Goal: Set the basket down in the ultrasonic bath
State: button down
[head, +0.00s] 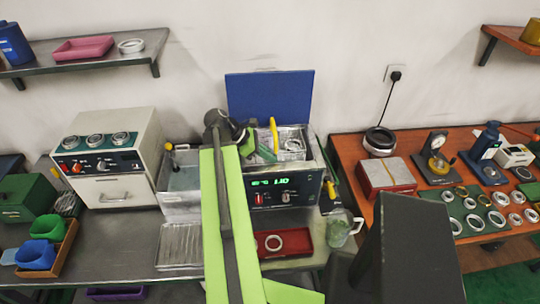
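The ultrasonic bath (287,198) is a metal box with a lit green display, standing on the bench in the middle. Its blue lid (270,97) stands up behind it. The wire basket (296,143) holds pale metal rings and has a yellow handle (274,135). It is at the bath's open top; I cannot tell whether its bottom touches the bath. My gripper (266,152), with green fingers, is at the left of the basket and appears shut on its handle. My arm and the handle hide part of the bath's left side and the contact.
A metal tank (180,198) stands left of the bath, with a ribbed tray (180,245) before it. A red tray (283,243) with a ring and a glass jug (340,228) are in front. A white-topped machine (112,160) is left; a wooden table (400,205) is right.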

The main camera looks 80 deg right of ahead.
aim_at(265, 163)
notch_tip(265, 163, down, 6)
jog(key=b, duration=0.4)
jog(key=shift+r+b, duration=0.25)
jog(key=shift+b, duration=0.15)
jog(key=c, duration=2)
grip_release()
jog(key=shift+r, duration=0.25)
jog(key=o, duration=0.4)
jog(key=shift+o, duration=0.2)
notch_tip(265, 163, up, 11)
jog(key=p, duration=1.1)
jog(key=shift+s+r+p, duration=0.1)
jog(key=shift+p, duration=0.3)
